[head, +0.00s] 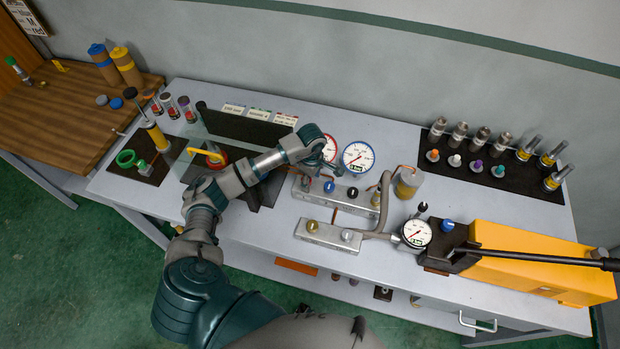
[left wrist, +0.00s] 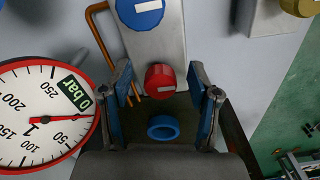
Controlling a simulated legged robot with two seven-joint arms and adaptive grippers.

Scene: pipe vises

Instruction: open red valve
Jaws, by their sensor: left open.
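The red valve is a small round red knob with a white label (left wrist: 160,80) on a grey metal block. It also shows in the head view (head: 329,187), at the left part of the rear manifold block (head: 345,203). My left gripper (left wrist: 165,82) is open, with one finger on each side of the red knob in the left wrist view. I cannot tell whether a finger touches it. In the head view the gripper (head: 332,168) is just behind the knob, partly hiding the red-rimmed gauge. My right gripper is not in view.
A blue knob (left wrist: 139,12) sits beside the red one on the same block. A large red-rimmed gauge (left wrist: 40,115) stands close to one finger. A copper pipe (left wrist: 98,30) runs alongside. A yellow hand pump (head: 540,260) fills the right of the bench.

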